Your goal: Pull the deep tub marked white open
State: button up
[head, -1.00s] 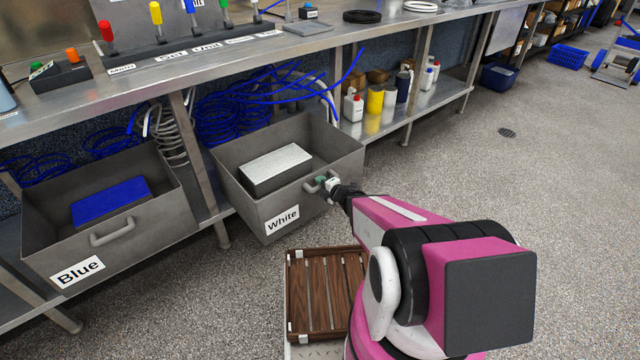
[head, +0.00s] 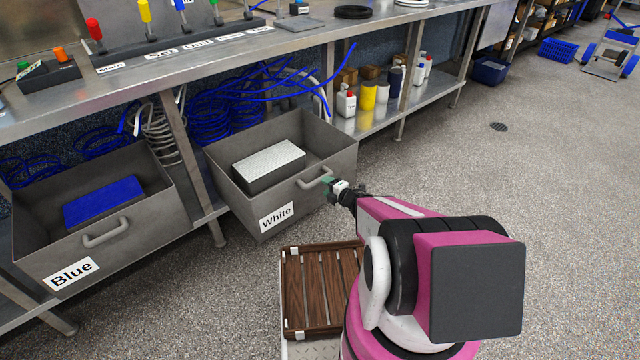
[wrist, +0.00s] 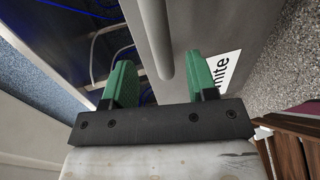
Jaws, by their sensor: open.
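The deep grey tub marked white (head: 320,201) stands pulled out from under the bench, its inside open to view. A grey block with a pale top (head: 268,162) lies in it. The tub's bar handle (head: 315,178) is on its front wall, right of the "White" label (head: 277,216). My gripper (head: 327,183) is open and empty at the right end of this handle. In the wrist view its green fingers (wrist: 160,82) are spread, and the grey handle bar (wrist: 160,45) appears between them in the picture. I cannot tell the exact gap to it.
A tub marked blue (head: 150,225), holding a blue block (head: 103,202), is also out at the left. The bench (head: 200,62) runs above both. A slatted wooden tray (head: 320,290) lies below my arm.

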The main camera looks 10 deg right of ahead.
jog(key=shift+v, duration=1.45)
jog(key=shift+w, duration=0.1)
jog(key=w+d+r+m+g+h, duration=0.25)
jog(key=w+d+m+h, duration=0.25)
jog(key=d+m+h, duration=0.7)
jog(key=s+a+r+m+g+y, duration=0.3)
jog(key=s+a+r+m+g, duration=0.2)
jog(key=s+m+g, duration=0.5)
jog(key=a+m, duration=0.2)
jog(key=shift+a+r+m, duration=0.2)
jog(key=shift+a+m, duration=0.2)
